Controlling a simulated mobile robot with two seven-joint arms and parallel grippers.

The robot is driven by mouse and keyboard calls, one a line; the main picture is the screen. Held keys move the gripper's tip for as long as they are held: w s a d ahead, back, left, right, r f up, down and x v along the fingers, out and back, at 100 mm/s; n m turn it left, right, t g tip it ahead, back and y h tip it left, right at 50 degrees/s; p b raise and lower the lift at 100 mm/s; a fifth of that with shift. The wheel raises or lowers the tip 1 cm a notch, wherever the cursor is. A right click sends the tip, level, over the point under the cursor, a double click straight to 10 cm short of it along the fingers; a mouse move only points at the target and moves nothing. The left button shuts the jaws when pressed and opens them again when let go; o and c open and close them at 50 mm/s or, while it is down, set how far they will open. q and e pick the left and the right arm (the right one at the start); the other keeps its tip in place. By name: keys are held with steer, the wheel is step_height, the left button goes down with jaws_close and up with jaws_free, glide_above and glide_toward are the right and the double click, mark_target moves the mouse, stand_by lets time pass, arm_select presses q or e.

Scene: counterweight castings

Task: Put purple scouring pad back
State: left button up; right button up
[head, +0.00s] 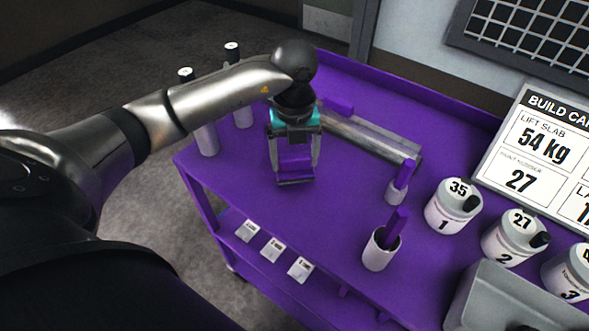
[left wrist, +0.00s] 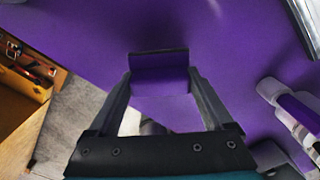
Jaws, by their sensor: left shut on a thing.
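My left gripper (head: 295,180) reaches over the purple cart top (head: 335,205) near its left edge, fingers pointing down. It is shut on the purple scouring pad (head: 296,162), a small block between the fingers. In the left wrist view the pad (left wrist: 160,75) sits between the fingertips, with a dark strip along its far edge. Pad and cart top are nearly the same purple, so I cannot tell whether the pad touches the surface. My right gripper is not in view.
A metal bar (head: 365,138) lies behind the gripper, beside a purple block (head: 338,105). White cups (head: 380,252) hold purple pieces. Numbered tubs (head: 453,207) and a grey box (head: 505,300) stand right. Bottles (head: 205,135) stand left. Small cards (head: 272,250) lie on the lower shelf.

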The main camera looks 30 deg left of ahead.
mark_target(294, 170)
arm_select(q)
step_height(294, 170, down, 4)
steer(key=shift+r, duration=0.1)
steer(key=shift+b, duration=0.3)
steer(key=o, duration=1.1)
step_height(294, 170, up, 12)
steer(key=shift+r+p, duration=0.1)
steer(key=shift+p, duration=0.65)
